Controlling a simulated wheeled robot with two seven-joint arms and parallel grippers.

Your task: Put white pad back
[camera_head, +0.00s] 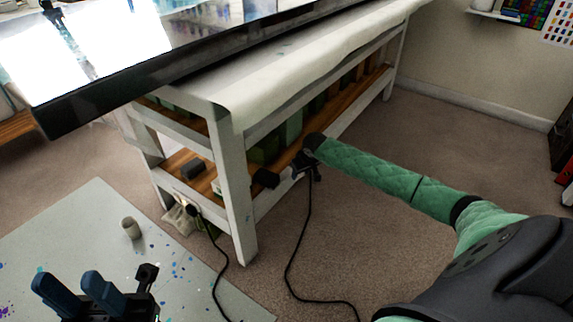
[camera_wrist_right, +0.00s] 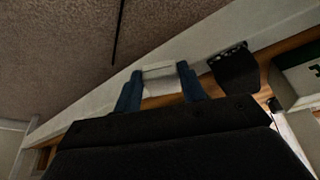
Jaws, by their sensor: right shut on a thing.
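The white pad (camera_wrist_right: 160,74) is a small pale block between the two blue fingers of my right gripper (camera_wrist_right: 160,88) in the right wrist view. The fingers are shut on it, beside the bench's white rail and wooden shelf. In the head view my right gripper (camera_head: 287,174) reaches in from the right to the lower shelf of the white bench (camera_head: 238,190), and the pad is too small to make out clearly. My left gripper (camera_head: 77,288) is open and empty at the bottom left, over the paint-spattered grey mat.
A black block (camera_wrist_right: 236,70) is on the shelf edge beside the pad in the wrist view. Another dark block (camera_head: 193,169) lies on the lower shelf. A beige cup (camera_head: 131,228) stands on the mat (camera_head: 80,230). Black cables trail over the floor. The carpet behind the bench is clear.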

